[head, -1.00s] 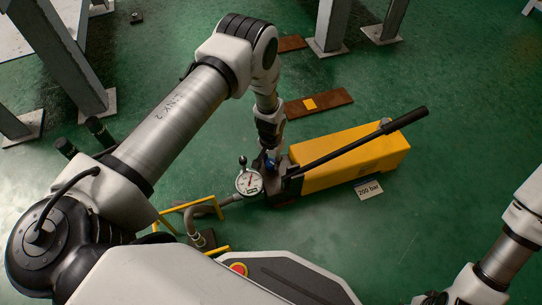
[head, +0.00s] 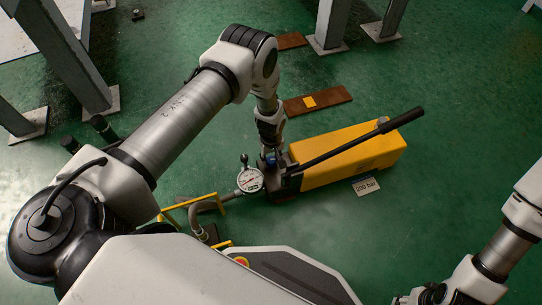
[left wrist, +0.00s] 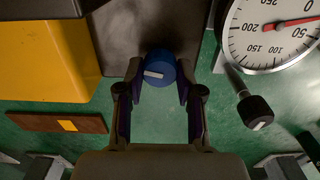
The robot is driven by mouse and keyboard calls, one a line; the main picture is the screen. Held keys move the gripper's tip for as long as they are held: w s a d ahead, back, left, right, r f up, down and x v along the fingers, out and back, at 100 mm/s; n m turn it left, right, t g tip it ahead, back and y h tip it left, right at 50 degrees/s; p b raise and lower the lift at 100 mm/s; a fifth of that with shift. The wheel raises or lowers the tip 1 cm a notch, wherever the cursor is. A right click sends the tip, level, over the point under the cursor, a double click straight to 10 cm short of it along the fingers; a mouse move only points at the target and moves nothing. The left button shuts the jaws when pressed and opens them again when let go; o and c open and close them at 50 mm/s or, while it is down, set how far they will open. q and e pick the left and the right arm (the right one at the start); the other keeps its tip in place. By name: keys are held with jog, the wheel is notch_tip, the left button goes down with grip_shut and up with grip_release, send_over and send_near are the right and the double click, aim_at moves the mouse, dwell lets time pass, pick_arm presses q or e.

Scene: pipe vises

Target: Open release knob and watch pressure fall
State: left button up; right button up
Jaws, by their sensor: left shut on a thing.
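The yellow hand pump (head: 345,160) with its long black lever (head: 350,140) lies on the green floor in the head view. Its blue release knob (left wrist: 158,68), with a white mark, sits on the dark pump block. My left gripper (head: 270,158) reaches down onto it; in the left wrist view its fingers (left wrist: 160,90) are closed on the knob's sides. The round white pressure gauge (head: 250,180) stands beside the block. My right gripper (head: 432,296) is only partly in view.
A card reading 200 bar (head: 366,186) lies in front of the pump. A hose (head: 196,218) and yellow frame (head: 190,203) are near the gauge. A brown plate (head: 318,100) lies behind the pump. Grey steel posts (head: 330,25) stand at the back. Floor right of the pump is clear.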

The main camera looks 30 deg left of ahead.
aim_at(271, 160)
pick_arm(q)
jog(key=shift+s+n, duration=0.1)
jog(key=shift+n, duration=0.3)
jog(key=shift+f, duration=0.1)
jog(key=o, duration=1.1)
jog(key=shift+o, duration=0.2)
notch_tip(271, 160, up, 12)
